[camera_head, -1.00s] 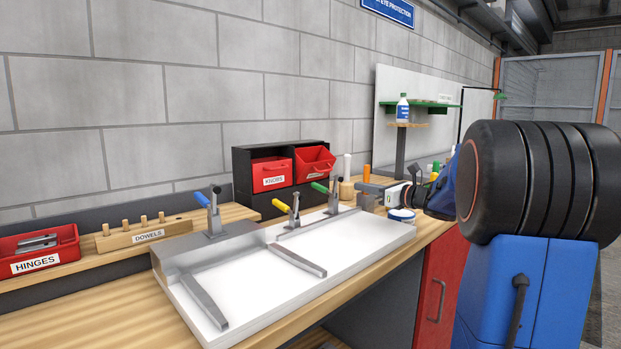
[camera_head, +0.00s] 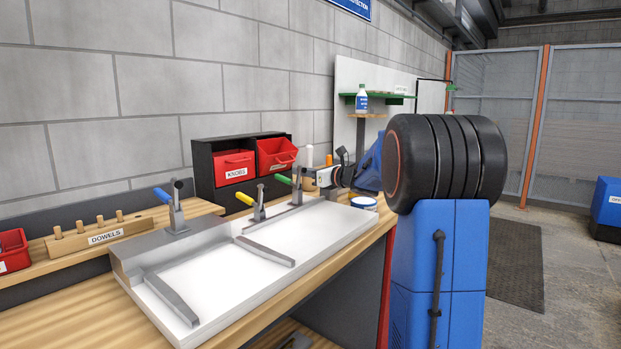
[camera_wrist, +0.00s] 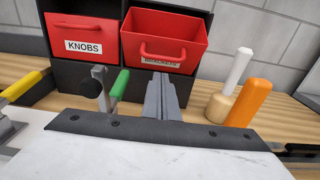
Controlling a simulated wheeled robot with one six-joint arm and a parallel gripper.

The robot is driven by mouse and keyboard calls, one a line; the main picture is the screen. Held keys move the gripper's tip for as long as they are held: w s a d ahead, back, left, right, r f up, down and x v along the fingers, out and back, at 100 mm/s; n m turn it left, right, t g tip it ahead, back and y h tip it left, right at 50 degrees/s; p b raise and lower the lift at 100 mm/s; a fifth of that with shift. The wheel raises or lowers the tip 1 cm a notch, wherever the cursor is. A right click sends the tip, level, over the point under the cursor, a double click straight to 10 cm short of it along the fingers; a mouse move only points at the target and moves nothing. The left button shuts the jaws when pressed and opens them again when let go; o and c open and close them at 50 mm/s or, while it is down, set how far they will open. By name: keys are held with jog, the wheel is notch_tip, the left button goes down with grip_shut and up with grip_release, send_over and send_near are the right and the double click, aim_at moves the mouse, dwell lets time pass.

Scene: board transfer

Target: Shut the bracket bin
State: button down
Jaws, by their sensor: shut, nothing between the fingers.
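The bracket bin (camera_head: 277,155) is the right red bin in a black two-bay rack (camera_head: 203,168). It is tilted out, with its open top showing. In the head view my gripper (camera_head: 308,178) is small, at the right of the rack.
The red knobs bin (camera_head: 234,167) beside it sits flush. Toggle clamps with yellow (camera_head: 246,199) and green (camera_head: 284,180) handles stand on the white board in front. An orange-handled tool (camera_wrist: 247,104) and a white-topped one (camera_wrist: 232,85) stand right of my fingers.

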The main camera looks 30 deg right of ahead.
aim_at(276, 159)
jog(key=shift+w+a+r, duration=0.3)
jog(key=shift+w+r, duration=0.45)
jog(key=shift+w, duration=0.05)
jog(key=shift+a, duration=0.1)
jog(key=shift+w+r+g+h, duration=0.2)
jog(key=shift+r+g+h, duration=0.35)
jog(key=shift+g, duration=0.65)
